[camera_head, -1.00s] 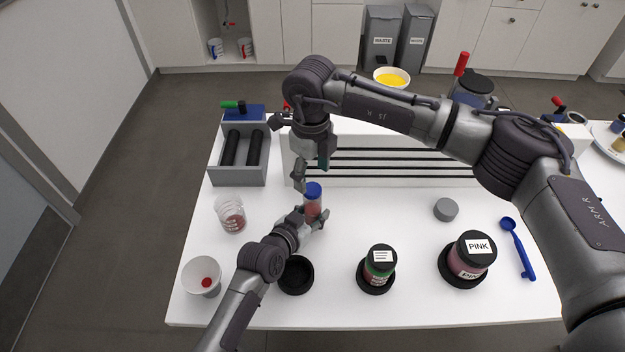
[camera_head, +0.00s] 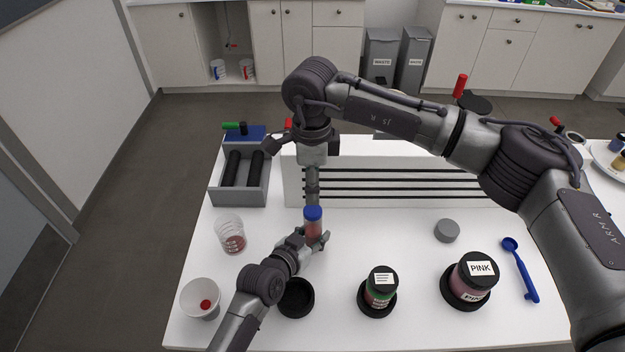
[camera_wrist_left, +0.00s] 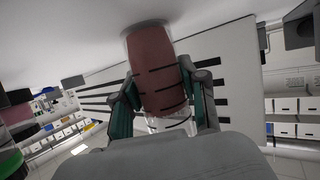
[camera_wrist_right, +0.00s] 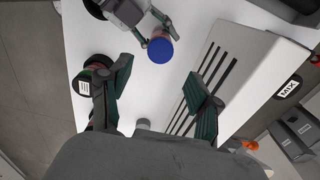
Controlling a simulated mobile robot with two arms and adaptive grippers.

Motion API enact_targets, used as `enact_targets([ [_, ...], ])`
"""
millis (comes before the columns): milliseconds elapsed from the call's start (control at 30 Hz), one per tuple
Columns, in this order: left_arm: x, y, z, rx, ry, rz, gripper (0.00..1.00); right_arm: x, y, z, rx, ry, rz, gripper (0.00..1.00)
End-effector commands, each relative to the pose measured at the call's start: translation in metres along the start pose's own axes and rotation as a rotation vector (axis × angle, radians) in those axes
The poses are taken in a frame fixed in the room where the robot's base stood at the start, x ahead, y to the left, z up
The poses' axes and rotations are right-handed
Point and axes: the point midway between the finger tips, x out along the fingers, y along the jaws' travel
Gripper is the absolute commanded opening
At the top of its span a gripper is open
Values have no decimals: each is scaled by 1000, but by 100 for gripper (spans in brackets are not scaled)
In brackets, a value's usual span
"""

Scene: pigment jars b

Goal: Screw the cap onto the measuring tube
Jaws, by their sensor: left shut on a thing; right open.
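The measuring tube (camera_head: 313,230) holds reddish contents and stands roughly upright in my left gripper (camera_head: 318,240), which is shut on its body. The left wrist view shows the tube (camera_wrist_left: 157,75) between both fingers, with dark marks on its side. The blue cap (camera_head: 313,213) sits on top of the tube; whether it is screwed tight I cannot tell. My right gripper (camera_head: 312,192) is above and behind the cap, pointing down. In the right wrist view its fingers (camera_wrist_right: 155,98) are open and empty, and the cap (camera_wrist_right: 160,50) lies beyond them, not between them.
A beaker (camera_head: 230,236) and a white cup (camera_head: 201,298) stand left of the tube. A black dish (camera_head: 296,298), a green-banded jar (camera_head: 380,290), a pink jar (camera_head: 473,277), a grey lid (camera_head: 447,231) and a blue scoop (camera_head: 520,268) lie around. A slotted white rack (camera_head: 400,160) stands behind.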

Motion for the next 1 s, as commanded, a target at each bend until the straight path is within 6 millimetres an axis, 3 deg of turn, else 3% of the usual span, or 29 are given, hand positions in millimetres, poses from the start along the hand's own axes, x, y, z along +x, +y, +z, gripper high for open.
enact_targets([
  [333, 0, 0, 3, 0, -6, 0, 0, 6, 0, 0, 3, 0, 1, 62],
  [800, 0, 0, 3, 0, -6, 0, 0, 71, 0, 0, 5, 0, 2, 62],
  [1000, 0, 0, 3, 0, -6, 0, 0, 80, 0, 0, 4, 1, 0, 62],
])
